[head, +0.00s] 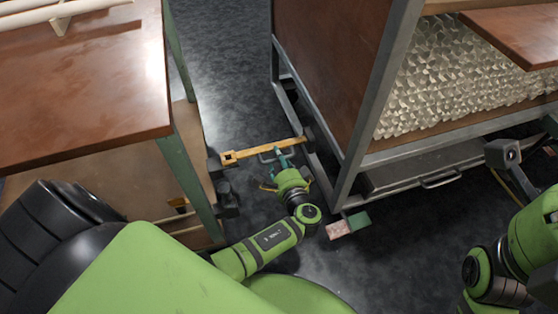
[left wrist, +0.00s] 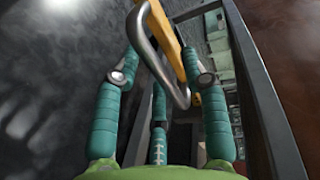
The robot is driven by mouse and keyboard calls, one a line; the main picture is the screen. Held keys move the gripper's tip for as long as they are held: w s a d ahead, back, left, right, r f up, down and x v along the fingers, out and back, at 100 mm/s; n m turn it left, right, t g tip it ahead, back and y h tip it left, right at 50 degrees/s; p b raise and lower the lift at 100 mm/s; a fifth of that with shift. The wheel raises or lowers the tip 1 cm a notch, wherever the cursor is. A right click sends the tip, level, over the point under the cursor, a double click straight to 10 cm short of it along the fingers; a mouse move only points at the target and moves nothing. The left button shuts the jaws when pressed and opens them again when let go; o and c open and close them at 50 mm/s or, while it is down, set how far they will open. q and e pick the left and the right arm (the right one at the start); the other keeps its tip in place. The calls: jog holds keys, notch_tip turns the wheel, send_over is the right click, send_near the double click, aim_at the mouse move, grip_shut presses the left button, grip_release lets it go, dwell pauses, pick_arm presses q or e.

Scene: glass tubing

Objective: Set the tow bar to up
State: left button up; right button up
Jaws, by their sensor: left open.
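The tow bar (head: 262,151) is a yellow bar with a square hole at its far end. In the head view it reaches out to the left from the cart's lower frame, low over the floor and roughly level. A grey metal loop handle (head: 267,157) is on it. My left gripper (head: 284,159) is open at the bar, close to the handle. In the left wrist view the teal fingers (left wrist: 163,80) are spread, and the bent grey handle (left wrist: 166,58) and yellow bar (left wrist: 184,45) show between and beyond them. Contact cannot be told.
The grey-framed cart (head: 372,110) holds a pile of glass tubing (head: 455,85) on the right. A brown-topped table (head: 90,85) with green legs stands on the left. Dark floor lies between them. Pink and green tags (head: 338,229) are at the cart's near corner.

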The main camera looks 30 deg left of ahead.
pick_arm(q)
grip_shut()
jog(key=shift+r, duration=0.1)
